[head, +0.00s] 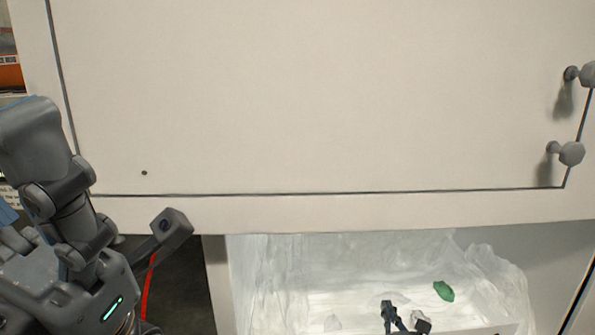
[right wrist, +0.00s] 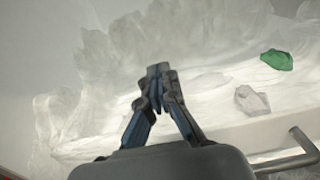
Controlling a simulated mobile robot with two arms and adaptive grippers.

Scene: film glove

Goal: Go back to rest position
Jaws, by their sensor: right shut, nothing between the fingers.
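My right gripper (head: 403,318) shows at the bottom edge of the head view, in front of an open compartment lined with clear plastic film (head: 300,270). In the right wrist view its fingers (right wrist: 158,72) are together, with nothing between them, and point toward the film. A green crumpled item (head: 443,291) lies on the film to the right of the gripper; it also shows in the right wrist view (right wrist: 276,60). A pale crumpled item (right wrist: 251,100) lies near it. My left arm stands at the left of the head view; its gripper fingers are not clearly seen.
A large white cabinet panel (head: 300,100) fills the upper head view, with two grey knobs (head: 571,153) at its right edge. A metal bar handle (right wrist: 292,150) is at the lower right of the right wrist view. Dark floor shows at the lower left.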

